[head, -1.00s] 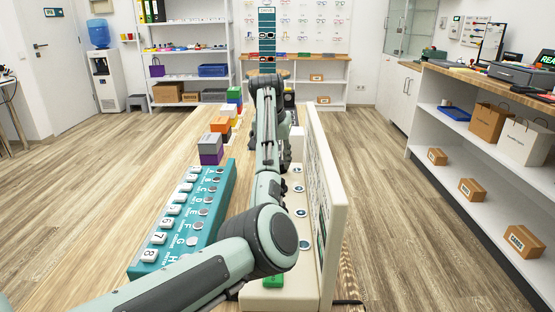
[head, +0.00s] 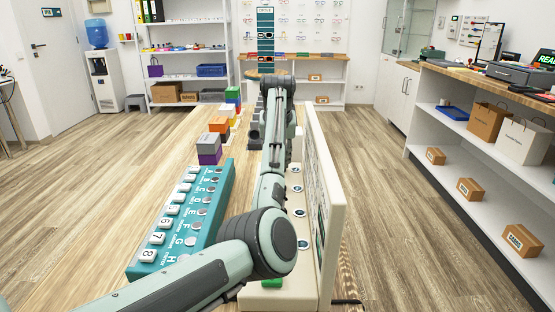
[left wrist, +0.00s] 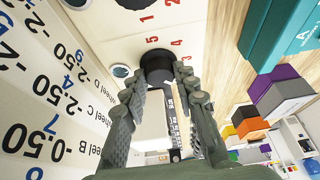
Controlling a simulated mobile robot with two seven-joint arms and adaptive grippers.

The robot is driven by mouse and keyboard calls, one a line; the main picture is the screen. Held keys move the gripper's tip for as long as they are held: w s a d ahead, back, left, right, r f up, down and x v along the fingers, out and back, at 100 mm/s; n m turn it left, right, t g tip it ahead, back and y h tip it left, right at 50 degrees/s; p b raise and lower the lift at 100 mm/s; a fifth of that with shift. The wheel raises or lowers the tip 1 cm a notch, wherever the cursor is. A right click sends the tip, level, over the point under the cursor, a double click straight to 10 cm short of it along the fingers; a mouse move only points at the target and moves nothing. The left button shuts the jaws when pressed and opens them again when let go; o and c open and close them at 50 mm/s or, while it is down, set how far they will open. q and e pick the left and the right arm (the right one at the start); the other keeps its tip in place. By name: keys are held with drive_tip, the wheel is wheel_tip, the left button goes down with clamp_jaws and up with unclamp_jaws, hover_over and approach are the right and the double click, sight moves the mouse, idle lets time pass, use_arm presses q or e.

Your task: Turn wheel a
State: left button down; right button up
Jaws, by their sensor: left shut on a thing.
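Wheel a looks to be the black round knob (left wrist: 157,66) on the cream panel (left wrist: 105,22), with red numbers around it; its own letter label is not readable. My left gripper (left wrist: 162,76) is shut on this knob, with one fingertip on each side. In the head view my left arm reaches forward over the cream device (head: 331,215) and hides the knob and most of the gripper. Printed lines for wheels B, C and D show on the white face at left in the left wrist view. My right gripper is in neither view.
A teal box (head: 159,268) with numbered and lettered keys lies left of the device. Stacked coloured blocks (head: 208,146) stand farther back on the wooden table. The device's upright panel runs close along the arm's right side. A green piece (head: 272,283) sits at the near end.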

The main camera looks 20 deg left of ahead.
use_arm(q)
drive_tip(key=c, duration=1.2)
unclamp_jaws()
drive_tip(key=v, duration=1.2)
